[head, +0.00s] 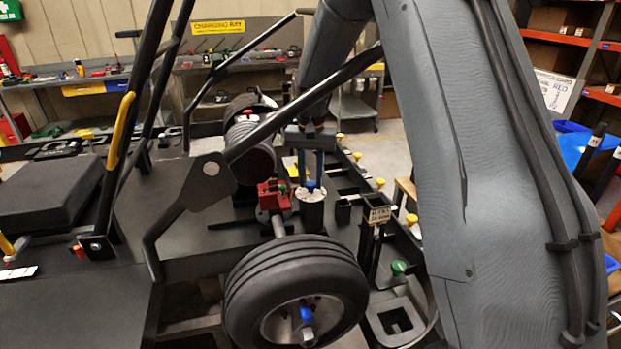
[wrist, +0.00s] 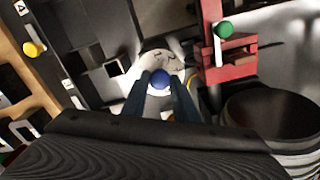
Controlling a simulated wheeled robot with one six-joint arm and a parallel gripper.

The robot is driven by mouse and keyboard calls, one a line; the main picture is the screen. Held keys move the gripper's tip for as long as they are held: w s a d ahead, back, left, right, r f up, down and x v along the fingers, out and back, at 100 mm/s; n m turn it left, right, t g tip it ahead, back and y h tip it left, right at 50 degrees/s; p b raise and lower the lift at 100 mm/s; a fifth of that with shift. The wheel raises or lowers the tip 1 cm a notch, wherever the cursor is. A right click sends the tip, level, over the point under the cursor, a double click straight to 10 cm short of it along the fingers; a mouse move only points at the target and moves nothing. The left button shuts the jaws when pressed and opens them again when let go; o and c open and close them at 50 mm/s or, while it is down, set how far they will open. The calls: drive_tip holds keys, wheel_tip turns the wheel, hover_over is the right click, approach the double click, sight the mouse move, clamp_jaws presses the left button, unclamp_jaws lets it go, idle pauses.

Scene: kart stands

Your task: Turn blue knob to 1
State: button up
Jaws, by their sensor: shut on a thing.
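The blue knob (head: 310,186) sits on top of a round, light-topped post (head: 312,210) beside the kart's wheel. In the wrist view the blue knob (wrist: 160,79) is between my gripper's two fingertips. The pale dial face (wrist: 150,62) around it carries dark digits; a 2 seems readable, the others are unclear. My gripper (head: 319,172) reaches down from above, and its fingers are closed on the knob; it also shows in the wrist view (wrist: 161,84). The knob's pointer direction is hidden by the fingers.
A red block with a green knob (wrist: 224,29) stands close to the dial. A black tyre (head: 297,290) is in front of the post. Yellow knobs (head: 380,183) line the right edge.

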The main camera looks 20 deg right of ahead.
sight(311, 183)
drive_tip(key=n, duration=0.4)
drive_tip(key=shift+r+n, duration=0.1)
drive_tip(key=shift+n, duration=0.3)
idle(0.4)
drive_tip(key=o, duration=1.1)
drive_tip(key=shift+c, duration=0.2)
drive_tip(key=shift+r+b, duration=1.2)
drive_tip(key=shift+r, duration=2.65)
